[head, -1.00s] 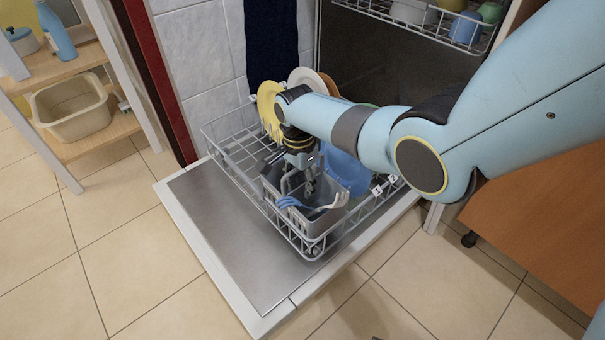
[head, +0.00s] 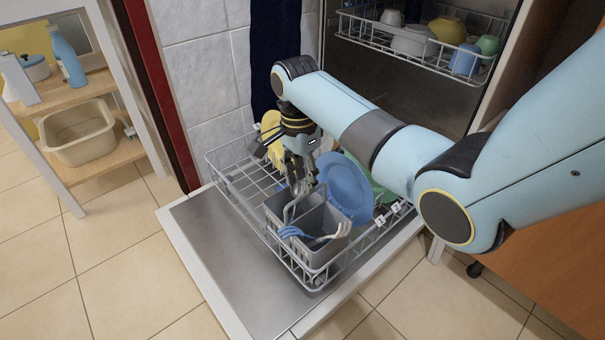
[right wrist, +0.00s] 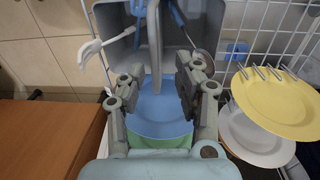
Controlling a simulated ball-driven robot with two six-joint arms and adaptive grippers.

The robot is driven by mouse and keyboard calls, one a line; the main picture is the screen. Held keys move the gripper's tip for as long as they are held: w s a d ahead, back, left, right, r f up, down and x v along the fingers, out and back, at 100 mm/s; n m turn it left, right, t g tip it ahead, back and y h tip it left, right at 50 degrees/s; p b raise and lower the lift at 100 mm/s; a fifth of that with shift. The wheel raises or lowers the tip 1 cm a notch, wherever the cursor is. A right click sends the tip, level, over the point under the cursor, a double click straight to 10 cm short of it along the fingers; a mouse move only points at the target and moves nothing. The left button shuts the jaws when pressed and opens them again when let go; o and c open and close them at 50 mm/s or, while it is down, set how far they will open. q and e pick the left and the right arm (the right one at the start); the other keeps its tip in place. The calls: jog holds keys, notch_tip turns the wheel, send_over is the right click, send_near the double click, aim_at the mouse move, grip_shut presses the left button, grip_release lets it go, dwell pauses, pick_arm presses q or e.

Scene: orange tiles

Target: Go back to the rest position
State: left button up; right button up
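My right gripper (head: 301,187) is above the grey cutlery basket (head: 318,251) in the lower dishwasher rack. In the right wrist view my right gripper (right wrist: 158,88) has its fingers apart, with nothing held between them. The basket's grey handle (right wrist: 154,35) rises just beyond the fingertips; I cannot tell whether it touches them. A blue utensil (head: 290,231) and a white-ended utensil (head: 343,229) lie in the basket. My left gripper is not in view.
A blue plate (head: 345,185) and a yellow plate (right wrist: 280,105) stand in the lower rack (head: 222,166). The upper rack (head: 372,36) holds cups and bowls. A shelf with a beige tub (head: 78,134) is at left. Floor in front is clear.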

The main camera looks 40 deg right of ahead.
jog(key=shift+r, duration=0.35)
dwell(0.3)
